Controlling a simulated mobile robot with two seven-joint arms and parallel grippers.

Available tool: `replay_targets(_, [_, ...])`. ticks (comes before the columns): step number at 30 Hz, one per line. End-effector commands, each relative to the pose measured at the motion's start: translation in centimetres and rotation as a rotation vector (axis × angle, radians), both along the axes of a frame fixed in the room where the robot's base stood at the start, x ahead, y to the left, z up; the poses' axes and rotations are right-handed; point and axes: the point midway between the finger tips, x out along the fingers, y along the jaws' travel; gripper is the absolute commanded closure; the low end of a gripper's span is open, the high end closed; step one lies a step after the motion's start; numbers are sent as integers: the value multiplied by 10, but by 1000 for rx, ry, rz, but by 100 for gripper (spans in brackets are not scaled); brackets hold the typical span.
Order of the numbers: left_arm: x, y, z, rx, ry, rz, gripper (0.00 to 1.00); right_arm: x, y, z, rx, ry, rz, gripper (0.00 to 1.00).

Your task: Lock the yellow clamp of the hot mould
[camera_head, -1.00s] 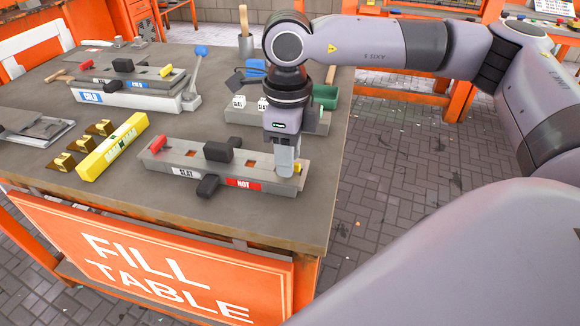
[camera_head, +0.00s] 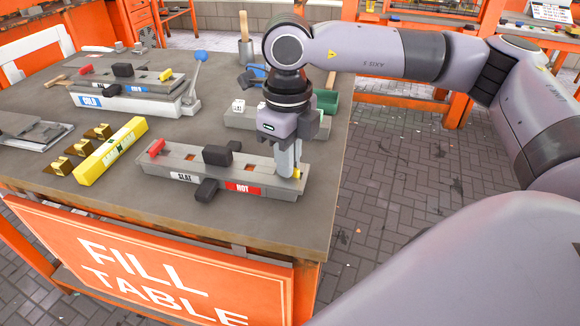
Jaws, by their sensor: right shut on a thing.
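The hot mould (camera_head: 262,180) is a long grey block on the fill table. It has a red "HOT" label (camera_head: 243,188), a "SLAT" label and a red clamp (camera_head: 156,147) at its left end. Black blocks sit on its middle and front side. My right gripper (camera_head: 289,172) points down at the mould's right end and is shut on the yellow clamp (camera_head: 297,174). Only a small yellow bit shows beside the fingers; the rest of the clamp is hidden, so its exact angle cannot be told. My left gripper is not in view.
A yellow bar (camera_head: 112,150) and several brown pieces lie left of the mould. The cold mould (camera_head: 122,102), with a blue-knobbed lever (camera_head: 200,56), stands behind. A grey rack (camera_head: 244,119) and green box (camera_head: 326,101) are behind my gripper. The table's right edge is close.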

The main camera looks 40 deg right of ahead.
Motion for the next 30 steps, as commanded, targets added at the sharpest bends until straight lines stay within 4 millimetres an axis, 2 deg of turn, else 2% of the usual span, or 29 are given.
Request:
replay_targets(5, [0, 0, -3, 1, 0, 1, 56, 0, 0, 0, -1, 0, -105, 100])
replay_targets(15, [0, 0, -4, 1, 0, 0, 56, 0, 0, -1, -1, 1, -134, 100])
replay_targets(24, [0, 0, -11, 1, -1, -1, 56, 0, 0, -1, 1, 0, -434, 100])
replay_targets(30, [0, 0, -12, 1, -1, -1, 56, 0, 0, 0, 0, 0, -529, 100])
